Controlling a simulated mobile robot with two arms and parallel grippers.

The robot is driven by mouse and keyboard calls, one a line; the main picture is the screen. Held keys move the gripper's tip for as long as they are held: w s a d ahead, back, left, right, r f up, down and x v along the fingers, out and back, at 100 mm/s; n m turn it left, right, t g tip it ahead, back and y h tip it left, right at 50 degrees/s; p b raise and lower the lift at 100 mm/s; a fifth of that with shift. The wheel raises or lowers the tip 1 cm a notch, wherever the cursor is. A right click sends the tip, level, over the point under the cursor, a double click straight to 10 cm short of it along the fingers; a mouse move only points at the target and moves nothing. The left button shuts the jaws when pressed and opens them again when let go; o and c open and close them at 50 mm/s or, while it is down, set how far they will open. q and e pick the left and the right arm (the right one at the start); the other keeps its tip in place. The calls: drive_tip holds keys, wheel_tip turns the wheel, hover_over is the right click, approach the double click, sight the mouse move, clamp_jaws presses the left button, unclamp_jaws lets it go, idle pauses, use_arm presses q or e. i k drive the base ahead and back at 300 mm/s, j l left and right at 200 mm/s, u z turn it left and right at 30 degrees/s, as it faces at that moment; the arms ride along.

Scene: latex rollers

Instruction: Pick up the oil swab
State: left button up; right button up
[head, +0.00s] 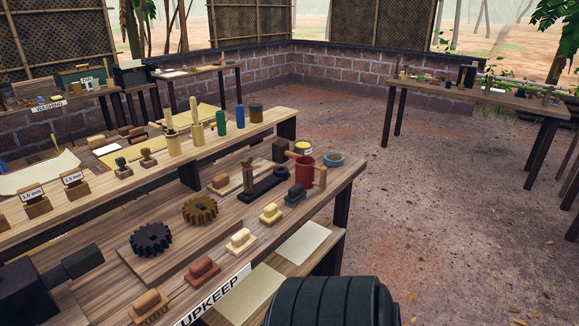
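I cannot tell for certain which thing is the oil swab. On the bench marked UPKEEP, a red pot (305,174) stands near the right end with light wooden pieces at its rim and side. Left of it, a brown upright piece (248,176) stands by a long dark piece (268,187) lying on the bench. A yellow-topped tin (303,148) and a grey-green bowl (331,158) stand behind and right of the pot. No gripper fingers show, so I see neither gripper near these things.
Two gears, one black (151,239) and one brown (200,211), lie on the bench. Several small brush-like blocks line its front edge, including a red one (202,270). A black blocky part (40,285) covers the lower left. Open dirt floor (440,230) lies to the right.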

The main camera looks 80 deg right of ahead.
sight(270, 215)
drive_tip(key=z, duration=2.25)
